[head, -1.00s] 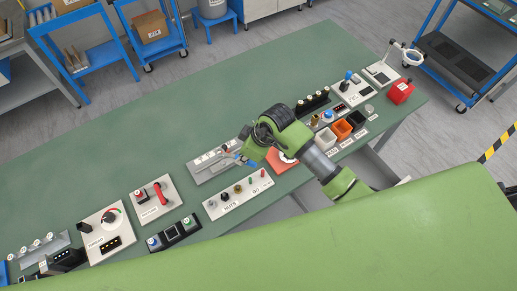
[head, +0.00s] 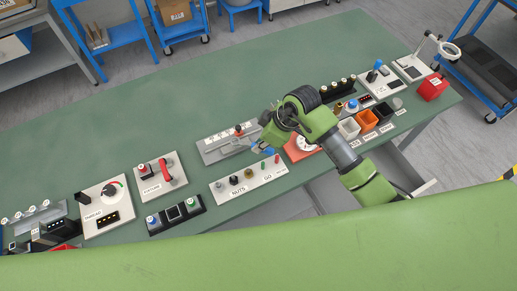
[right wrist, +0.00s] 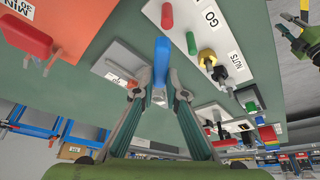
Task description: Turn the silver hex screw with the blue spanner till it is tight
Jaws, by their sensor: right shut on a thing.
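My right gripper (head: 264,144) is over the middle of the bench, beside a light grey plate (head: 212,154). In the right wrist view it is shut (right wrist: 152,84) on the blue spanner (right wrist: 161,58). The spanner's blue handle sticks out beyond the fingertips, and a grey metal part shows between the fingers. A bit of the blue spanner (head: 262,151) also shows in the head view.
A white nuts board (head: 228,197) with several coloured pegs lies just in front. An orange timer (head: 292,155) is close beside the right gripper. Coloured bins (head: 366,120) stand to the right. A panel with a red handle (head: 158,175) is to the left. The bench's back is clear.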

